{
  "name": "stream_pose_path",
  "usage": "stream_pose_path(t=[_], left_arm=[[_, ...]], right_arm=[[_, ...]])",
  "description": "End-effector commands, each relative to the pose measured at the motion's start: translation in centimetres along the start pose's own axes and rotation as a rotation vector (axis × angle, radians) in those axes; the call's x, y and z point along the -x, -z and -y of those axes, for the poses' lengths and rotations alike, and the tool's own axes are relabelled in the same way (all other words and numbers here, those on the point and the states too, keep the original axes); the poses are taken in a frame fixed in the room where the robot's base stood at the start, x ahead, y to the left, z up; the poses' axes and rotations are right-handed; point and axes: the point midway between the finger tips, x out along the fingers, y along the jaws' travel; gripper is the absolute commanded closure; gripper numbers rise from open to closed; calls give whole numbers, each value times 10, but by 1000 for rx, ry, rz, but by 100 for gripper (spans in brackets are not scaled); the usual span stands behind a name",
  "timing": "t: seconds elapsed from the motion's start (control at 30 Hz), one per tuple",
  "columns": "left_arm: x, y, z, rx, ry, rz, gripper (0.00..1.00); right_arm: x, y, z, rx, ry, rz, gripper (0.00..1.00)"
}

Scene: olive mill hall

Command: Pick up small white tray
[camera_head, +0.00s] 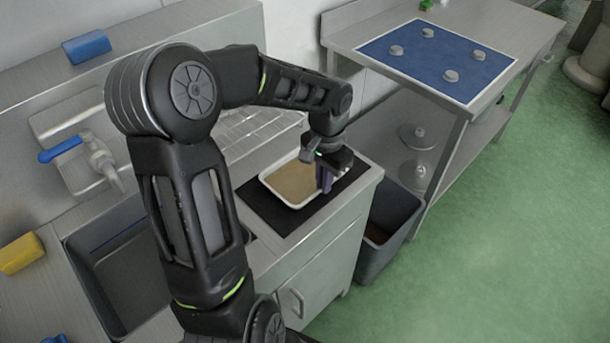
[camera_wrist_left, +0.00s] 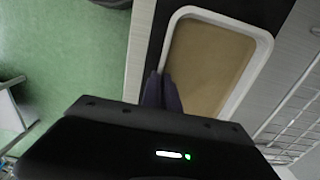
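The small white tray (camera_head: 277,196) has a pale rim and a tan inside. It lies on a black mat (camera_head: 262,214) at the end of the steel counter. My left gripper (camera_head: 324,180) points down at the tray's right side. In the left wrist view its two dark purple fingers (camera_wrist_left: 162,88) are close together, one on each side of the tray's rim (camera_wrist_left: 220,22), and look shut on it. The fingertips' contact is partly hidden. The tray appears level, with no clear gap above the mat. My right gripper is not in view.
A wire rack (camera_head: 250,135) lies behind the tray. A sink (camera_head: 125,262) and blue-handled tap (camera_head: 88,158) are to the left. A grey bin (camera_head: 388,235) stands right of the counter. A steel table with a blue mat (camera_head: 432,62) is farther right. Green floor is open.

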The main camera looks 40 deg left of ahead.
Motion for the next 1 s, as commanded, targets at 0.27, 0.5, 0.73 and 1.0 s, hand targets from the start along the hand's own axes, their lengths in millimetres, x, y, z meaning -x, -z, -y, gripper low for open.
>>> stream_pose_path(t=[0.27,0.5,0.73,1.0], left_arm=[[3,0,0,0,0,-1,100],[35,1,0,-1,2,-4,100],[80,1,0,-1,1,-5,100],[101,0,0,0,0,-1,100]], right_arm=[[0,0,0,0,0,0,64],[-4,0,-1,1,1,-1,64],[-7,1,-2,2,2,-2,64],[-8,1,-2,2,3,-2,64]])
